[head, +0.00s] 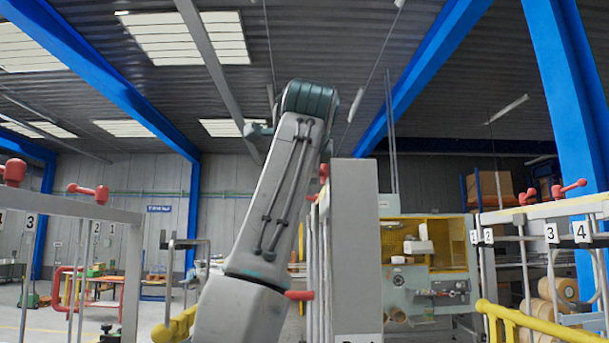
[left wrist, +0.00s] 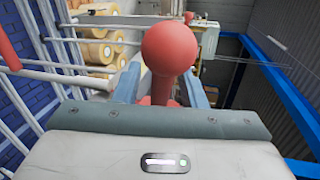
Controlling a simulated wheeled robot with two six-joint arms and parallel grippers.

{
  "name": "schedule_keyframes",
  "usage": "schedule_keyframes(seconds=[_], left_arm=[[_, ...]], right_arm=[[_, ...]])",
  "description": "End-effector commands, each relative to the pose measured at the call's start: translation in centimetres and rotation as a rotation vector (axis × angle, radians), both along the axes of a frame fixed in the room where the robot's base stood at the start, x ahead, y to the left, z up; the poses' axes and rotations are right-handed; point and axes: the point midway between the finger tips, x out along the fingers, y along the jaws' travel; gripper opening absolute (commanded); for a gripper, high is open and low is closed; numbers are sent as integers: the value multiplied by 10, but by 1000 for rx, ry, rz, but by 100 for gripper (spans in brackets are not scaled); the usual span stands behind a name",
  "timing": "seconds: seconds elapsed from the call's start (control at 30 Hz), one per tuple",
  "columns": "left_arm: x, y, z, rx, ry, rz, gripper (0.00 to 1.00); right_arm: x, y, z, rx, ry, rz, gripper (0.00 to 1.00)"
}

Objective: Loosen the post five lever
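In the left wrist view a red lever with a round ball knob (left wrist: 169,48) stands between the two blue-grey fingers of my left gripper (left wrist: 163,88). The knob hides part of the fingertips. The fingers are apart, with a gap visible left of the red stem. No number shows on this lever's post. In the head view my left arm rises in the middle and its gripper is hidden. Red levers show on the left rail (head: 88,193) and right rail (head: 569,188), above tags 1 to 4. No tag 5 is readable. My right gripper is not seen.
A tall grey panel (head: 356,250) stands just right of my arm. Yellow guard rails (head: 545,326) run low at the right. A machine with a yellow interior (head: 428,260) stands behind. Brown rolls (head: 556,289) lie at the right. White bars and a pale rod (left wrist: 60,73) lie near the left gripper.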

Motion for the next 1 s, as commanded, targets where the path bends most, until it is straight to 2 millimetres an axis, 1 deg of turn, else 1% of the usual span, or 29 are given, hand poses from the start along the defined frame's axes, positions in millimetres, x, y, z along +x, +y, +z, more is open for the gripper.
schedule_keyframes(seconds=[0.03,0.17,0.23,0.4,0.5,0.67,0.93,1.0], left_arm=[[-6,0,-2,0,-3,0,38],[-26,0,1,0,-5,0,38],[-42,-1,5,0,-6,-1,38],[-74,-2,15,0,-4,-1,38],[-87,-2,20,0,-3,-1,38],[-98,-2,24,0,-1,0,38],[-99,-2,25,0,-1,-1,38],[-99,-2,25,0,-1,-1,38]], right_arm=[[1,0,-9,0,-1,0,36],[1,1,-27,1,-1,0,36],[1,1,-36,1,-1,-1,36],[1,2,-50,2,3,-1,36],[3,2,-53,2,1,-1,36],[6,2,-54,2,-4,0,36],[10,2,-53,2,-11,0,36],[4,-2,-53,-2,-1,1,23]])
